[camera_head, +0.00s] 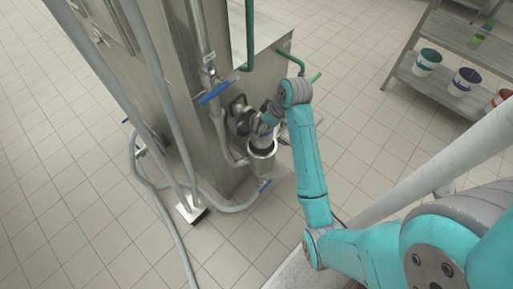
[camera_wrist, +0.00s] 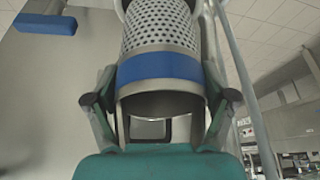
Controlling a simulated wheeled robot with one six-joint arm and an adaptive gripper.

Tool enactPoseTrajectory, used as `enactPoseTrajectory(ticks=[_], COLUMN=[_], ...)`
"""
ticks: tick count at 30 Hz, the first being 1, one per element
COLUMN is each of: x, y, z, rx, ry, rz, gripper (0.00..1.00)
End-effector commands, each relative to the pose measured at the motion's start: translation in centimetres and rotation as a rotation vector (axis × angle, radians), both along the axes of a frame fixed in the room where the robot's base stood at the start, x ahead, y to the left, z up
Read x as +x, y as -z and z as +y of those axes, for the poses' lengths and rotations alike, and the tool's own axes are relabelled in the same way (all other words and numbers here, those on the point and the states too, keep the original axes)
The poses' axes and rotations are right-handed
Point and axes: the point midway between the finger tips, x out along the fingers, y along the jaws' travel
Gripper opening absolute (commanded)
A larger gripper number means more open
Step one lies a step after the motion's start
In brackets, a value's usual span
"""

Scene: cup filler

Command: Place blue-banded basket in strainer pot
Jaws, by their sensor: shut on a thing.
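The blue-banded basket (camera_wrist: 162,68) is a perforated metal cylinder with a blue band near its close end, centred in the wrist view. My gripper (camera_wrist: 160,98) has its fingers on both sides of the basket's close end, shut on it. The strainer pot (camera_head: 262,166) is a grey metal cup at the side of the steel machine in the head view. My gripper (camera_head: 263,127) is over its mouth there. The basket's far end is at a rim at the top of the wrist view; how deep it sits is hidden. The basket is mostly hidden in the head view.
The steel machine (camera_head: 262,42) stands directly behind the pot. A blue valve handle (camera_head: 213,94) and grey hoses (camera_head: 232,207) are close by on the left. A shelf (camera_head: 450,90) with several colour-banded buckets stands at the upper right. Open tiled floor lies around.

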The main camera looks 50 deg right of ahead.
Motion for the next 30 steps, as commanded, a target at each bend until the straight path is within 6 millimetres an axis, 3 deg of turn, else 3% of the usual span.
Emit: enactPoseTrajectory(ticks=[6, 14, 21, 30], x=[-0.1, -0.1, -0.1, 0.0], y=[3.9, 5.8, 8.8, 9.1], z=[0.1, 0.1, 0.1, 0.0], rx=[0.002, 0.002, 0.001, 0.001], ry=[0.000, 0.000, 0.000, 0.001], rz=[0.004, 0.003, 0.003, 0.001], gripper=[0.39, 0.39, 0.39, 0.39])
